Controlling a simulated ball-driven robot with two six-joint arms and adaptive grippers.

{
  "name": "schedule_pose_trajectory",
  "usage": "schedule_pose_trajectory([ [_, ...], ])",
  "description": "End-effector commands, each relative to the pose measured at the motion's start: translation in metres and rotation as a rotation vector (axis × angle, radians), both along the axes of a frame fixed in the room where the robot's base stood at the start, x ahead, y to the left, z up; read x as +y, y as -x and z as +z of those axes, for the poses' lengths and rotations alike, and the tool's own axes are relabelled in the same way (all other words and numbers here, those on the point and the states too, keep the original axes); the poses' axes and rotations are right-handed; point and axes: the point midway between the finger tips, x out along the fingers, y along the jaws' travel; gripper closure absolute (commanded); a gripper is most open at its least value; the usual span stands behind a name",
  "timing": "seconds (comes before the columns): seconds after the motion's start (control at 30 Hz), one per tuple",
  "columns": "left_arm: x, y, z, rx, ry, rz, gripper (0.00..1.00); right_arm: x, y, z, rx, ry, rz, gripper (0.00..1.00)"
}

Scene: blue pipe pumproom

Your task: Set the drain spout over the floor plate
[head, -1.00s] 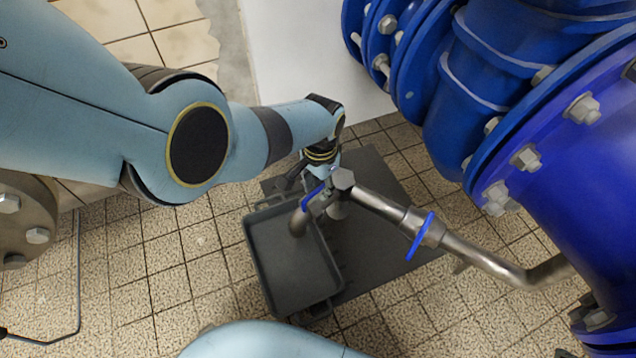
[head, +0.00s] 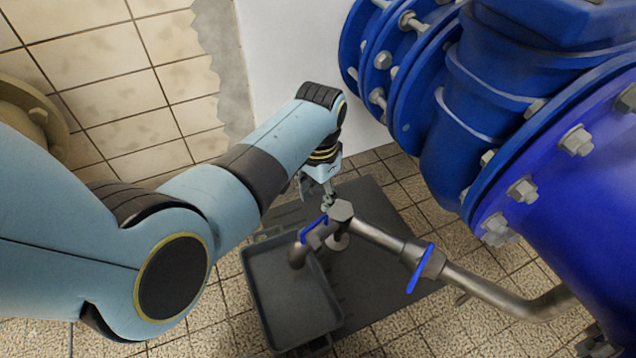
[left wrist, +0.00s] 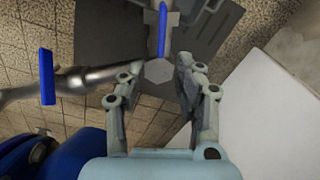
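The drain spout (head: 300,252) is a bent metal pipe end with a blue lever (head: 313,229). It hangs over the grey tray, left of the hex joint (head: 341,211) that ends the supply pipe. The floor plate (head: 385,228) is a dark flat sheet on the tiles, under the joint and right of the tray. My left gripper (head: 318,196) is just behind the joint. In the left wrist view its fingers (left wrist: 160,66) are apart, with the hex joint showing between the tips; contact cannot be told. My right gripper is out of view.
The grey tray (head: 252,285) overlaps the plate's left side. The metal pipe has a second blue handle (head: 420,268) and runs to the lower right. Large blue flanged pipes (head: 520,120) fill the right. A white block (head: 295,50) stands behind. Tiled floor lies around.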

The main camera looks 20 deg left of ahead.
Motion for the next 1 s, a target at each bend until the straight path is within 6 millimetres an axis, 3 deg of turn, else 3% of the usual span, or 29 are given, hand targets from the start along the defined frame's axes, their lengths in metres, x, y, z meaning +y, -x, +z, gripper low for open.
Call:
schedule_pose_trajectory([
  [0.23, -0.001, 0.001, 0.028, 0.002, 0.001, 0.000, 0.66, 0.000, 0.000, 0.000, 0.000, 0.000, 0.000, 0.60],
  [0.8, 0.000, 0.001, 0.031, 0.001, 0.000, 0.001, 0.66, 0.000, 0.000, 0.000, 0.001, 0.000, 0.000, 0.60],
  [0.9, 0.007, 0.012, 0.026, -0.008, -0.002, 0.021, 0.66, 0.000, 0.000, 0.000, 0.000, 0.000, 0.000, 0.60],
  [1.0, 0.025, 0.042, 0.015, -0.042, -0.005, 0.078, 0.66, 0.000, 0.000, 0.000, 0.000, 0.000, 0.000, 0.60],
])
